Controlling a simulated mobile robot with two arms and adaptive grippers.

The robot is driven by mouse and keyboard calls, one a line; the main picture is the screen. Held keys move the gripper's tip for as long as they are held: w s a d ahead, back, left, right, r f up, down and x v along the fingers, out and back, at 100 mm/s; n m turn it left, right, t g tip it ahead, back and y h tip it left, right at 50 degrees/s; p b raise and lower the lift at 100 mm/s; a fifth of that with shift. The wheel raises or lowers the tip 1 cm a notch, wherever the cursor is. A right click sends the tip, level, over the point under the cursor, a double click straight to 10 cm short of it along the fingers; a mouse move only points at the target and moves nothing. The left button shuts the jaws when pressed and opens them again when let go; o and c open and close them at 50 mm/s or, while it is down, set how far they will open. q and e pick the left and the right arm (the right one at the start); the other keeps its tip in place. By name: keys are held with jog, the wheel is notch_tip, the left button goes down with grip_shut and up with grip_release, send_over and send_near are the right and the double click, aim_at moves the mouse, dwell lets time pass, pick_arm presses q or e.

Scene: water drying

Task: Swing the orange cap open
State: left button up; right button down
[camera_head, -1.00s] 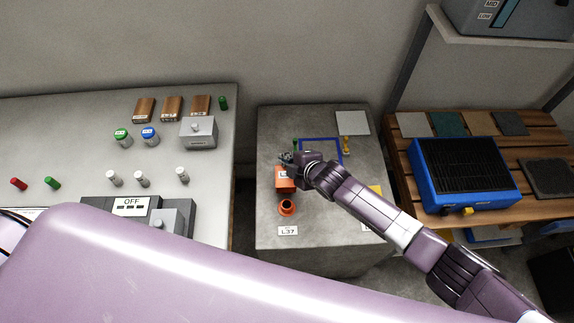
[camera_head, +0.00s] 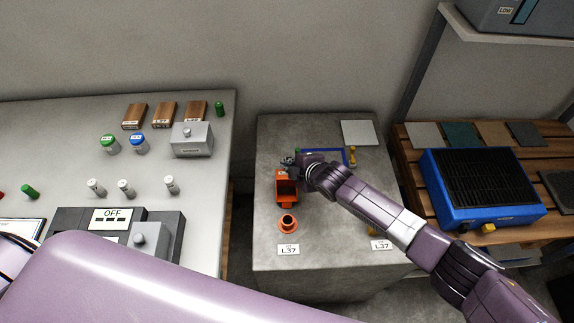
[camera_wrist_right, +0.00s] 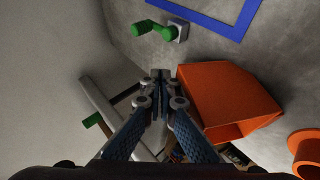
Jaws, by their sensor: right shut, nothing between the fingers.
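An orange box (camera_head: 281,187) stands on the grey pedestal, its dark hollow inside showing. In the right wrist view, the orange box (camera_wrist_right: 222,95) is right of the fingers, with broad orange faces. I cannot clearly tell a separate cap from the box body. A small orange flanged piece (camera_head: 287,223) stands in front of it; it also shows at the right wrist view's edge (camera_wrist_right: 308,150). My right gripper (camera_head: 287,162) is at the box's back edge, partly hidden by its wrist. Its fingers (camera_wrist_right: 161,76) are shut and empty, beside the box; contact is unclear. My left gripper is out of view.
A blue frame (camera_head: 328,151) and a grey plate (camera_head: 360,132) lie behind on the pedestal (camera_head: 335,225). A green-handled part (camera_wrist_right: 152,28) stands near the fingers. A bench with bottles and blocks is left; a blue tray (camera_head: 485,208) is right.

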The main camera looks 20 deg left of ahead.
jog(key=shift+w, duration=0.1)
dwell(0.3)
jog(key=v, duration=1.2)
